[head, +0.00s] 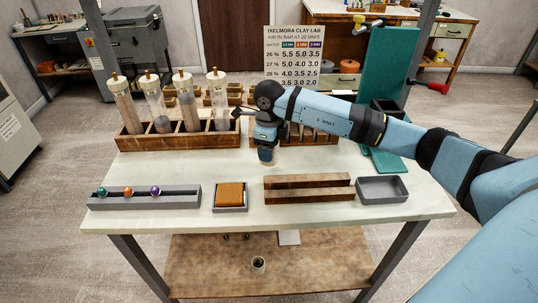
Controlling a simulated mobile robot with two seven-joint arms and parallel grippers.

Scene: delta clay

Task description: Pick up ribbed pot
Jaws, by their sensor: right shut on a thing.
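My right gripper (266,143) points down over the middle of the worktable (225,172). My left gripper is not in view.
A wooden rack (180,140) with several clear tubes stands at the back left. A green press (383,70) stands behind right.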

